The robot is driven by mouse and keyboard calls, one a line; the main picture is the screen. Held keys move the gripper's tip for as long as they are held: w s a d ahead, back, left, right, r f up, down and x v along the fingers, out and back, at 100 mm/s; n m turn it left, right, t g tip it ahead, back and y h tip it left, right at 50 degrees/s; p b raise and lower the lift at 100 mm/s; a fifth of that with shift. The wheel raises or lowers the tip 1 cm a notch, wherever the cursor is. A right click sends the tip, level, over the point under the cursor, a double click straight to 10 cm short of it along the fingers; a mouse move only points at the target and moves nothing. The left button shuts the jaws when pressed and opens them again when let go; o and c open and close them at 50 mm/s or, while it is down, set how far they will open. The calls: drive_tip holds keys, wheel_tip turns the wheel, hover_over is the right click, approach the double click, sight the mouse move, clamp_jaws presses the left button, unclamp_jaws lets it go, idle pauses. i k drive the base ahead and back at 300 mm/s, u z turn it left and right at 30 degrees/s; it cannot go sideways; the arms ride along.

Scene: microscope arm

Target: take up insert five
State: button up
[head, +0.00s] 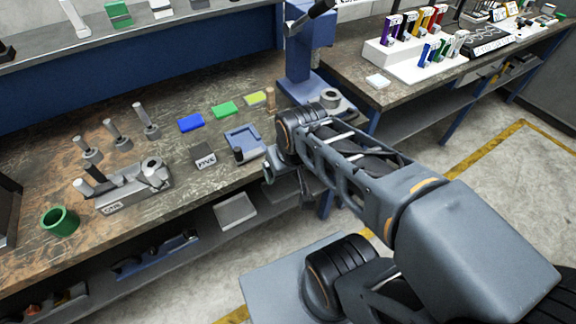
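A small dark block with the label "FIVE" (205,157) rests on the brown workbench (70,150), near its front edge. I take it to be insert five. My gripper (284,180) is to the right of this block, at the bench's front edge, and does not touch it. My arm hides part of the gripper, so I cannot tell how far its fingers are apart.
A blue-grey fixture (244,142) stands between the block and my gripper. Blue (191,123), green (224,109) and yellow (255,98) pieces lie behind. A grey base with a lever (134,190) and a green cup (60,221) are left. A blue press (303,62) stands behind my arm.

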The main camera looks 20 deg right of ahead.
sight(203, 154)
drive_tip(key=u, duration=1.85)
drive_tip(key=k, duration=0.75)
drive_tip(key=z, duration=0.65)
drive_tip(key=i, duration=0.95)
